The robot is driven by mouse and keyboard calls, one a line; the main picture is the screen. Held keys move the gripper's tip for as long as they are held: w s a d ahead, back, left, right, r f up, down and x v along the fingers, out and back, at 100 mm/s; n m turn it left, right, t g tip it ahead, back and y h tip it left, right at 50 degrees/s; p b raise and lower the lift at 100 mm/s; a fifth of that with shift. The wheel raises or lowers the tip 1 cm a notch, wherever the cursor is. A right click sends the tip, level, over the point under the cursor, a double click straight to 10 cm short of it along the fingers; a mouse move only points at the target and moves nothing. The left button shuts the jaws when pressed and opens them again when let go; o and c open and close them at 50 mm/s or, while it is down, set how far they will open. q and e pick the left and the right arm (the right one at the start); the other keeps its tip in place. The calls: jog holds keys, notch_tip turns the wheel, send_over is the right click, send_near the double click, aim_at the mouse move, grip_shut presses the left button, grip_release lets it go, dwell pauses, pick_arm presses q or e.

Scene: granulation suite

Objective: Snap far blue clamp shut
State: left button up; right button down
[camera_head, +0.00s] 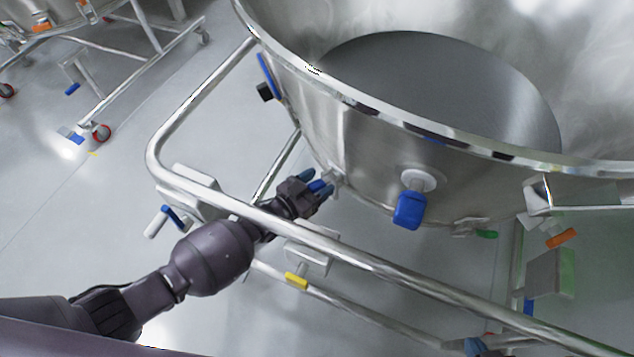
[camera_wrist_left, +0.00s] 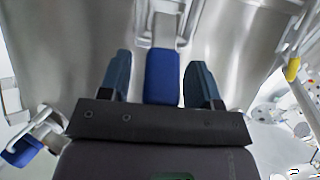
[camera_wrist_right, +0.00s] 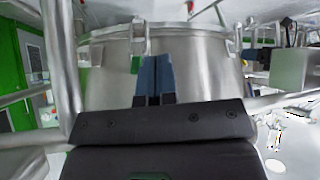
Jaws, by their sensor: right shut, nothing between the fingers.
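A blue clamp handle (camera_head: 319,185) on a silver bracket is on the lower wall of the steel bowl, at centre in the head view. In the left wrist view the blue handle (camera_wrist_left: 162,78) lies between the two open fingers (camera_wrist_left: 160,85), with a gap on each side. Another blue handle (camera_head: 409,210) hangs from a round white fitting further right on the bowl.
A blue strip and black knob (camera_head: 265,90) are on the bowl's upper left wall. Orange (camera_head: 561,238) and green (camera_head: 487,234) handles are at right.

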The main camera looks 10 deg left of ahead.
pick_arm(q)
jog(key=shift+s+a+r, duration=0.1)
jog(key=shift+s+a, duration=0.25)
jog(key=p+v, duration=0.2)
jog(key=v, duration=0.7)
jog(key=shift+s+a, duration=0.2)
jog(key=shift+s, duration=0.2)
